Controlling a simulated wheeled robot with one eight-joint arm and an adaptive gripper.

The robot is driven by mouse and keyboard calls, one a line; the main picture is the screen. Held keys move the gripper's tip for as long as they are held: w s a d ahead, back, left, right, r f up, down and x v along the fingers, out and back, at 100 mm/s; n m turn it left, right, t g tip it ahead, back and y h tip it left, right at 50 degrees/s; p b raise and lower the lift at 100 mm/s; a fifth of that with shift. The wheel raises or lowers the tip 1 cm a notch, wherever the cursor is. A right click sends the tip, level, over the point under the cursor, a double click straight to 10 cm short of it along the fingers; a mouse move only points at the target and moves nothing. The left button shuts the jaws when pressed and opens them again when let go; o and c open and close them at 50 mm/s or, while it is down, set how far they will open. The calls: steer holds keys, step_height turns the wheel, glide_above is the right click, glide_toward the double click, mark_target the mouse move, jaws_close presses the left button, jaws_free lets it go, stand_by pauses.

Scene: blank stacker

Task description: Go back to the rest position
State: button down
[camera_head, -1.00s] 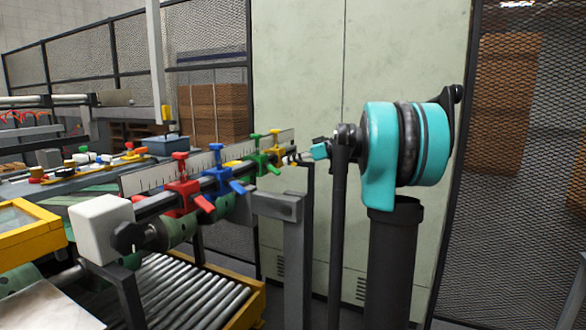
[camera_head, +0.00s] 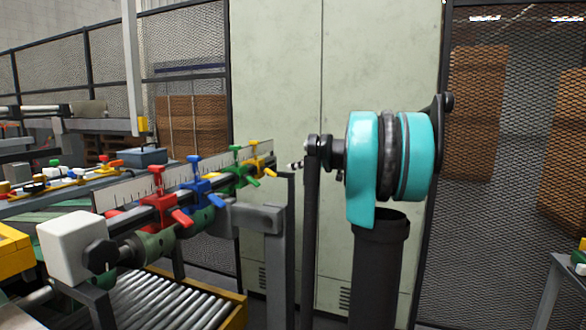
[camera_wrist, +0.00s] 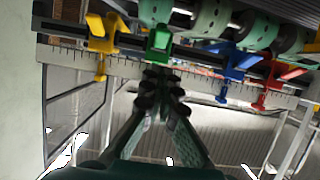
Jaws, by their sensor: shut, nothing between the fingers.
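My gripper (camera_wrist: 162,78) shows in the wrist view with its two fingers drawn together at the tips, empty. Its tips appear in front of the ruled rail (camera_wrist: 200,75), close to the green clamp (camera_wrist: 158,40) in the picture; I cannot tell the gap. The rail there carries a red clamp (camera_head: 160,205), a blue clamp (camera_head: 200,185), a green clamp (camera_head: 238,172) and a yellow clamp (camera_head: 258,160).
A white block (camera_head: 70,245) with a black knob ends the rail at the near left. A roller conveyor (camera_head: 165,300) runs below. A pale cabinet (camera_head: 285,70) stands behind my arm. Mesh fence (camera_head: 480,230) and stacked cartons (camera_head: 475,110) are at the right.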

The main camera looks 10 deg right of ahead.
steer(key=shift+f, duration=0.1)
steer(key=s+a+f+m+g+h, duration=0.1)
steer(key=s+a+f+m+h, duration=0.15)
steer(key=s+f, duration=0.35)
steer(key=s+a+f+m+g+h, duration=0.1)
steer(key=s+a+f, duration=0.2)
steer(key=f, duration=0.5)
steer(key=s+a+f+m+g+h, duration=0.1)
steer(key=s+a+f+m, duration=0.15)
steer(key=s+f, duration=0.4)
steer(key=s+d+f+m+g+h, duration=0.1)
steer(key=s+f+m+h, duration=0.3)
steer(key=s+f, duration=1.4)
step_height(320, 180, down, 2)
steer(key=d+h, duration=0.1)
steer(key=h, duration=0.2)
steer(key=shift+s+m, duration=0.3)
steer(key=shift+m, duration=0.1)
steer(key=shift+d+f, duration=0.1)
